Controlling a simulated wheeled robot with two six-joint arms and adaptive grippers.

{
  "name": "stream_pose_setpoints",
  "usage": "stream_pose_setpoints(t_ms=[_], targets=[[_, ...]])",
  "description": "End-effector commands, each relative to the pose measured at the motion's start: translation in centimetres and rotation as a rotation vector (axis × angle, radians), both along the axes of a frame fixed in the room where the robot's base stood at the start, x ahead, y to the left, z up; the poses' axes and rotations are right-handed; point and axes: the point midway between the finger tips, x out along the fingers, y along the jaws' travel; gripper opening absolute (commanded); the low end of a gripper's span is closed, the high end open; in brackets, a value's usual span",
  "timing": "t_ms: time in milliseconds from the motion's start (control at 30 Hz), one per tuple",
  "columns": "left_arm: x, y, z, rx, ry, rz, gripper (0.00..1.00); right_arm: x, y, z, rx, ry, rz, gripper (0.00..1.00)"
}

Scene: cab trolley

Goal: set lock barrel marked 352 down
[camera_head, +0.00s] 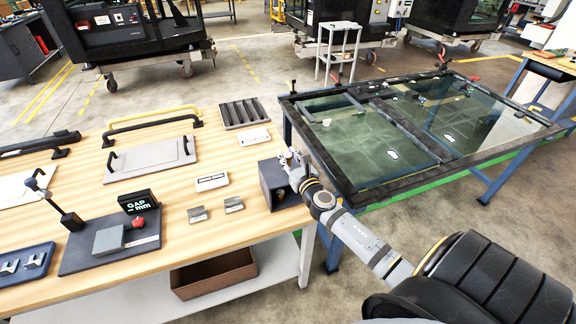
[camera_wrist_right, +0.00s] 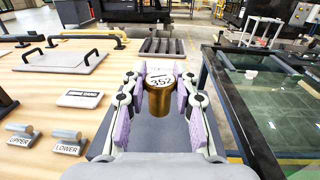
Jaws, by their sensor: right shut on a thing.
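The lock barrel (camera_wrist_right: 159,98) is a brass cylinder with a white top marked 352. In the right wrist view it is upright between the purple pads of my right gripper (camera_wrist_right: 160,88), which is shut on it. In the head view my right gripper (camera_head: 288,160) is at the dark grey box (camera_head: 271,190) on the table's right edge. The barrel is too small to make out there. A grey surface shows below the barrel in the wrist view; I cannot tell whether they touch. My left gripper is not in view.
The wooden table (camera_head: 226,238) holds two small labelled blocks, UPPER (camera_wrist_right: 21,136) and LOWER (camera_wrist_right: 67,141), a white sign plate (camera_head: 211,182), a ribbed grey tray (camera_head: 243,113) and a handled panel (camera_head: 150,160). A glass-topped frame (camera_head: 380,150) stands close on the right.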

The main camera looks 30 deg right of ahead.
Motion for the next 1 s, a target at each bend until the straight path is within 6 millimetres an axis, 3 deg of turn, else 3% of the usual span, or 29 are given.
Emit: stream_pose_setpoints(t_ms=[100, 167, 600, 633, 700, 800, 1000], targets=[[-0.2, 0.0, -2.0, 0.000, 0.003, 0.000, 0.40, 0.3, -0.1, -2.7, 0.001, 0.001, -0.002, 0.00], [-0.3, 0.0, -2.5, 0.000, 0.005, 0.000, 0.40, 0.3, -0.1, -3.3, 0.001, 0.000, -0.002, 0.00], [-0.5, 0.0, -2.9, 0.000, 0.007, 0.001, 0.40, 0.2, -0.1, -3.8, 0.001, 0.000, -0.001, 0.00], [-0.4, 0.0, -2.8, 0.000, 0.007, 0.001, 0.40, 0.2, -0.1, -3.8, 0.001, 0.000, -0.001, 0.30], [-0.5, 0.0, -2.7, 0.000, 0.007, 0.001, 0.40, 0.2, -0.1, -3.7, 0.001, 0.000, -0.001, 0.40], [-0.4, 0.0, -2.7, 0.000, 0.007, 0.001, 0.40, 0.2, -0.1, -3.7, 0.001, 0.000, -0.001, 0.52], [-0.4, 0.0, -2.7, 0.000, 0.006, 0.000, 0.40, 0.2, -0.1, -3.7, 0.000, 0.000, -0.001, 0.52]])
